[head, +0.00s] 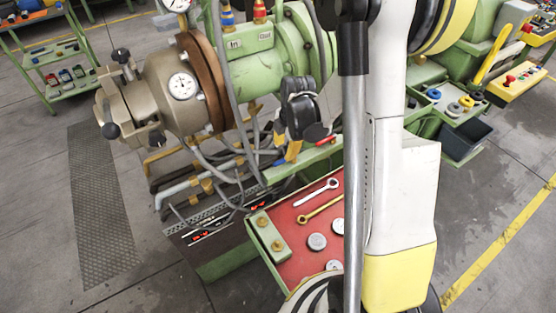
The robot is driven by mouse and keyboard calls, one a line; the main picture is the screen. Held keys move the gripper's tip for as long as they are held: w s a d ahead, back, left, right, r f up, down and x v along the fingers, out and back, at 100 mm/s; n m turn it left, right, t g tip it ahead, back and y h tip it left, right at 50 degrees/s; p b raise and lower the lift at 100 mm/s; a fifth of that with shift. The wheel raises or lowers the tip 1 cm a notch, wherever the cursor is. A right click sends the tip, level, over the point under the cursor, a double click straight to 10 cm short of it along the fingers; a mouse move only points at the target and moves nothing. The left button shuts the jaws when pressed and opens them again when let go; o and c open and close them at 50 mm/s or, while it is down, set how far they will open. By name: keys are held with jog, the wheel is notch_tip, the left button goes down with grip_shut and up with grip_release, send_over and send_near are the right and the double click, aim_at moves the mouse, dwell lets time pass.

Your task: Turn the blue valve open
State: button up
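A black jointed device that looks like my gripper (301,112) hangs in front of the green machine, left of my white arm link. Its fingertips are small and dark here, and I cannot see whether they are apart. I cannot tell whether the two touch or how the handle is turned. A blue and yellow fitting (227,15) stands at the top of the machine, beside a red fitting (260,11).
The green extruder (250,45) with a gauge (182,86) and clamp head fills the upper left. Grey hoses and pipes run below it. A red-topped tray (300,228) holds wrenches and discs.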

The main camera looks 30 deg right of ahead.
aim_at(282, 160)
jog(key=f, duration=0.2)
jog(key=w+f+b, duration=0.1)
jog(key=f, duration=0.1)
jog(key=f+b, duration=0.1)
jog(key=f, duration=0.2)
jog(key=shift+w+f, duration=0.1)
jog(key=shift+w, duration=0.15)
grip_shut()
